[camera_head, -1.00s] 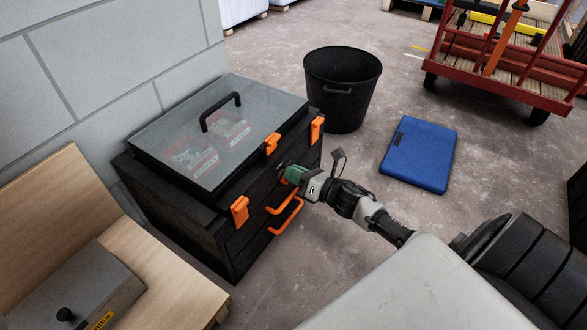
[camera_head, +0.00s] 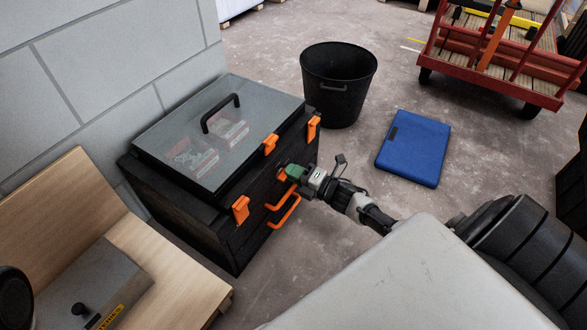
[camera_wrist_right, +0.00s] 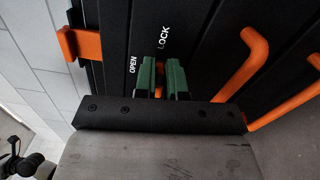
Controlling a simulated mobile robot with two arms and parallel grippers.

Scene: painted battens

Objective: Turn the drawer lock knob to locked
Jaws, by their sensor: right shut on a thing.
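The black drawer chest (camera_head: 190,215) stands against the block wall, with orange drawer handles (camera_head: 284,211) on its front. My right gripper (camera_head: 287,172) is at the upper front of the chest, above the handles. In the right wrist view its green fingers (camera_wrist_right: 163,78) are close together at the chest front, by the printed words OPEN (camera_wrist_right: 132,64) and LOCK (camera_wrist_right: 164,38). They are shut on the lock knob, which they mostly hide. Which word the knob points to cannot be told. My left gripper is not in view.
A clear-lidded case (camera_head: 190,125) with orange latches tops the chest. A black bin (camera_head: 338,90) stands behind and a blue case (camera_head: 412,150) lies on the floor. A wooden bench (camera_head: 165,270) with a grey box (camera_head: 100,285) is at front left. A red cart (camera_head: 490,75) stands at back right.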

